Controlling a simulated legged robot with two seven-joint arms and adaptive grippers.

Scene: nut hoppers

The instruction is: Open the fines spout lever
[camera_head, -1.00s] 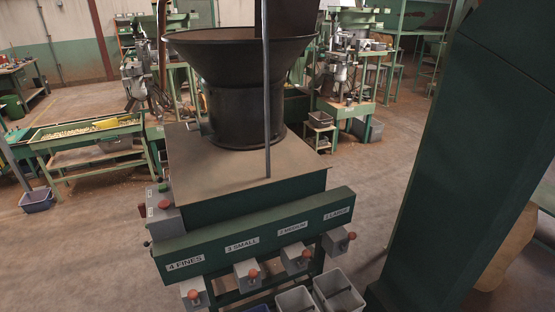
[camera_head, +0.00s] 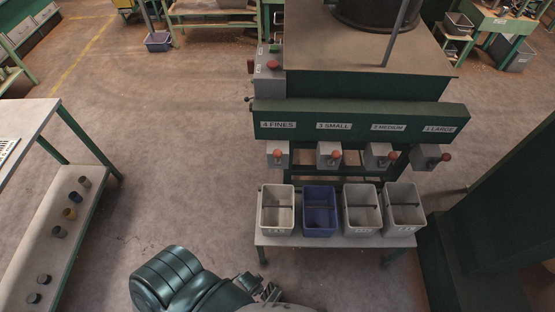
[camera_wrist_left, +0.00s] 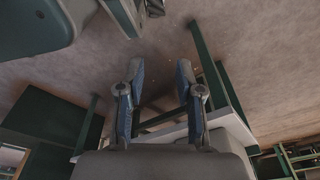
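The fines spout lever (camera_head: 278,153) has a red knob on the small grey spout box under the "4 FINES" label (camera_head: 278,124). It is the leftmost of the row of spouts on the green hopper beam. My left gripper (camera_head: 268,290) shows small and partly hidden at the bottom of the head view, well below and in front of the lever. In the left wrist view my left gripper (camera_wrist_left: 160,70) is open, with its two fingers apart and nothing between them. My right gripper cannot be made out.
Several bins stand on a low bench (camera_head: 330,240) below the spouts. A grey bin (camera_head: 263,215) is under fines, with a blue bin (camera_head: 319,228) beside it. A workbench (camera_head: 35,118) is at left. A dark green column (camera_head: 480,220) is at right. Floor between is clear.

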